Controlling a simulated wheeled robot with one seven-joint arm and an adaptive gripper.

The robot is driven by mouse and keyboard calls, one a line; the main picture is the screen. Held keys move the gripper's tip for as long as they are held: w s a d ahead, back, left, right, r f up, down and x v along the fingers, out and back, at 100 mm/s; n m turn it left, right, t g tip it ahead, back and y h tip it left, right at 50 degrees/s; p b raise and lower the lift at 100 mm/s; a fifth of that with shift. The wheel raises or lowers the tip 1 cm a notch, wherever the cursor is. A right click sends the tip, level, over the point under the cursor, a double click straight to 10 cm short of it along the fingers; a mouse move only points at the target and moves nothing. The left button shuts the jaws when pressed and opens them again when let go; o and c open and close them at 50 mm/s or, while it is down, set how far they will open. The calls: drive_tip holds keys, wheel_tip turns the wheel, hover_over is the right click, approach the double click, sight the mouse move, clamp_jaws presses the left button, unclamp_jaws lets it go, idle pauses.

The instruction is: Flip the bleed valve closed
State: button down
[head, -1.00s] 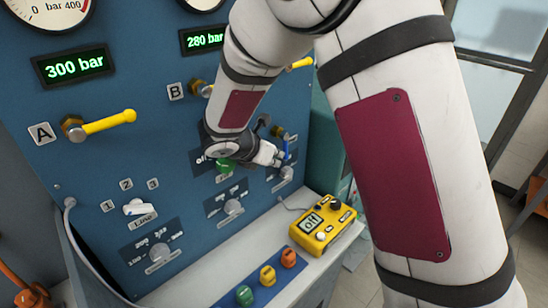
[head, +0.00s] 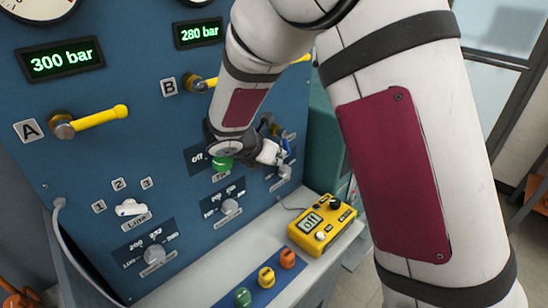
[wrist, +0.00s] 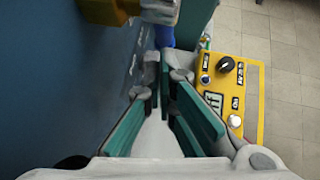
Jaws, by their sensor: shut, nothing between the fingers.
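A small valve with a blue handle (head: 286,147) is at the right end of the blue panel, partly hidden by my gripper. I take it to be the bleed valve. In the wrist view a blue part (wrist: 164,36) shows just beyond my fingertips, and a brass-yellow fitting (wrist: 105,10) is at the upper left. My gripper (head: 278,158) is shut and empty, close beside the blue handle in the head view. In the wrist view the teal-padded fingers (wrist: 166,78) point at the blue part. I cannot tell whether they touch it.
A yellow meter reading "off" (head: 322,224) sits on the bench below and right of my gripper. Yellow levers A (head: 100,117) and B (head: 204,84), a green knob (head: 222,163) and grey selector knobs (head: 230,207) are on the panel. Colored plugs (head: 267,277) stand in front.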

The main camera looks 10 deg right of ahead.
sight(288, 151)
drive_tip(key=shift+w+d+f+t+h+b, duration=0.1)
drive_tip(key=shift+w+d+t+h+b, duration=0.25)
drive_tip(key=shift+d+b, duration=0.3)
drive_tip(key=shift+w+d+r+t+h+b, duration=0.1)
drive_tip(key=shift+w+d+t+h+b, duration=0.1)
drive_tip(key=shift+w+d+h+b, duration=0.35)
drive_tip(key=shift+w+d+f+t+h+b, duration=0.1)
drive_tip(key=shift+w+d+t+h+b, duration=0.15)
drive_tip(key=shift+d+b, duration=0.5)
idle(0.7)
drive_tip(key=v, duration=1.2)
